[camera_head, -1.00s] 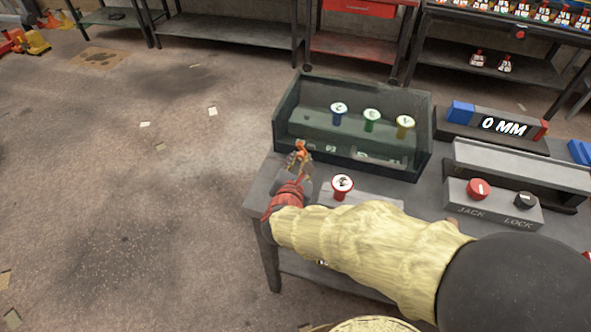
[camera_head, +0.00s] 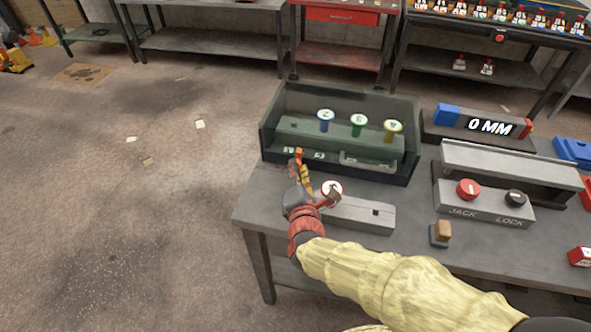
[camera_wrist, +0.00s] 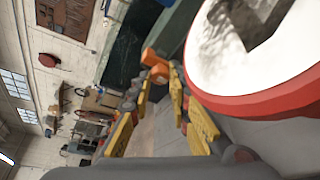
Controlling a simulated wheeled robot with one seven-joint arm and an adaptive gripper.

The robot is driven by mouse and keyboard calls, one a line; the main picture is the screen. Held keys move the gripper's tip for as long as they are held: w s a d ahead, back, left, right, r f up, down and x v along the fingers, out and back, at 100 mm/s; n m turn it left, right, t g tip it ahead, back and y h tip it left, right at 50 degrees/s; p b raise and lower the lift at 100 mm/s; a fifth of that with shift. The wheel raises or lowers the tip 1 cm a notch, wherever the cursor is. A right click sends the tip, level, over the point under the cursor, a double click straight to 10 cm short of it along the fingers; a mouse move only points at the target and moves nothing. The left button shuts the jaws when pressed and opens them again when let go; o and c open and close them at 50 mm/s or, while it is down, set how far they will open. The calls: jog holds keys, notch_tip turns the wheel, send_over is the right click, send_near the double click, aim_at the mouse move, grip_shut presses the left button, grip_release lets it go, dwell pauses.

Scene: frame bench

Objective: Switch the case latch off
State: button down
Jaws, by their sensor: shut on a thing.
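The case is an open dark green box (camera_head: 275,128) on the bench, with blue, green and yellow knobs in it. A small orange piece (camera_head: 299,156), which looks like the case latch, stands upright at its front left corner. My gripper (camera_head: 302,174) is at this piece, its fingers closed around it. In the wrist view the orange piece (camera_wrist: 156,66) lies at the tips of my yellow-padded fingers (camera_wrist: 164,82). Its lower part is hidden by the fingers, and I cannot read an on or off mark.
A red-and-white round knob (camera_head: 332,187) stands close to the right of my gripper and fills the right of the wrist view (camera_wrist: 262,98). Farther right are the jack and lock panel (camera_head: 485,205) and a 0 MM display (camera_head: 489,126).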

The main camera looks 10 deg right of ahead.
dwell(0.4)
jog(key=c, duration=1.6)
grip_release()
jog(key=shift+c, duration=0.2)
jog(key=shift+s, duration=0.1)
jog(key=v, duration=1.2)
